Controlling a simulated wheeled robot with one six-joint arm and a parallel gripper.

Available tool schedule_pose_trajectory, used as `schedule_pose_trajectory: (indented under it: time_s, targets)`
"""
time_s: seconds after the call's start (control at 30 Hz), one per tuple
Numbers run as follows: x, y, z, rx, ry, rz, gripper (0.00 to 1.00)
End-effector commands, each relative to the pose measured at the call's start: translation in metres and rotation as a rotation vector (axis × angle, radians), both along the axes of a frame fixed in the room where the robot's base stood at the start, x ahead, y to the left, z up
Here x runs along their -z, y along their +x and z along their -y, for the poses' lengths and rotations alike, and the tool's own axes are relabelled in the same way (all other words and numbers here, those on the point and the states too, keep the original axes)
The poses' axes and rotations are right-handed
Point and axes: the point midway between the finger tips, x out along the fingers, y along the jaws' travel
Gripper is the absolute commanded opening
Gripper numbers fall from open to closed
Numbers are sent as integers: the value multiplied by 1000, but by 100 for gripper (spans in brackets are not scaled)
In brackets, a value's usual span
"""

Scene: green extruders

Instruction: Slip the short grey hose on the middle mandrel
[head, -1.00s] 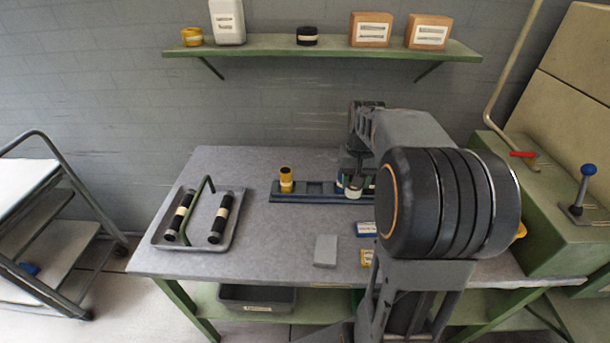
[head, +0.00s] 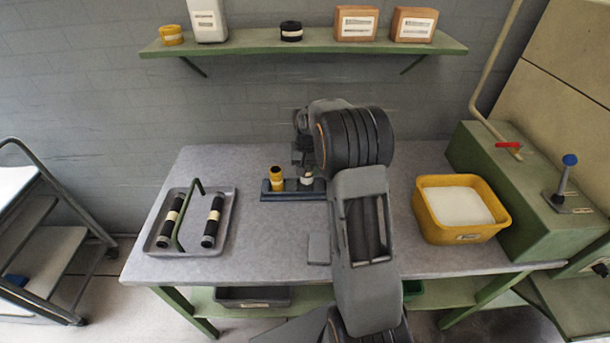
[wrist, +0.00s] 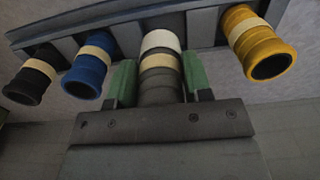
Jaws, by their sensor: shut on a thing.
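My gripper (wrist: 158,78) is shut on the short grey hose (wrist: 157,90), with a green finger on each side. The hose has a cream band and a white end. Its far end meets the dark rack (wrist: 105,12); I cannot tell whether it is still seated there. In the head view my gripper (head: 306,165) is at the rack (head: 292,196), mostly behind my arm. Left on the table, a grey tray (head: 160,247) holds two black hoses (head: 171,217) (head: 212,222) with cream bands. A bent green rod (head: 184,212) rises between them. I cannot confirm which part is the middle mandrel.
A yellow hose (wrist: 255,45), a blue hose (wrist: 88,70) and a black hose (wrist: 33,78) stand in the rack beside the grey one. A yellow bin (head: 462,236) is at the table's right. A grey block (head: 319,247) lies in front. The table between tray and rack is clear.

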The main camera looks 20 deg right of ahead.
Motion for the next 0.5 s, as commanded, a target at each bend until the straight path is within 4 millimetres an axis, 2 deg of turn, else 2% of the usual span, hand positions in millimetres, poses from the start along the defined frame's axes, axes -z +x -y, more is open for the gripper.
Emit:
schedule_pose_trajectory:
  time_s: [0.27,0.5]
  targets:
    - [11,8,-3,-2,0,-1,16]
    - [39,8,-3,-1,0,-1,16]
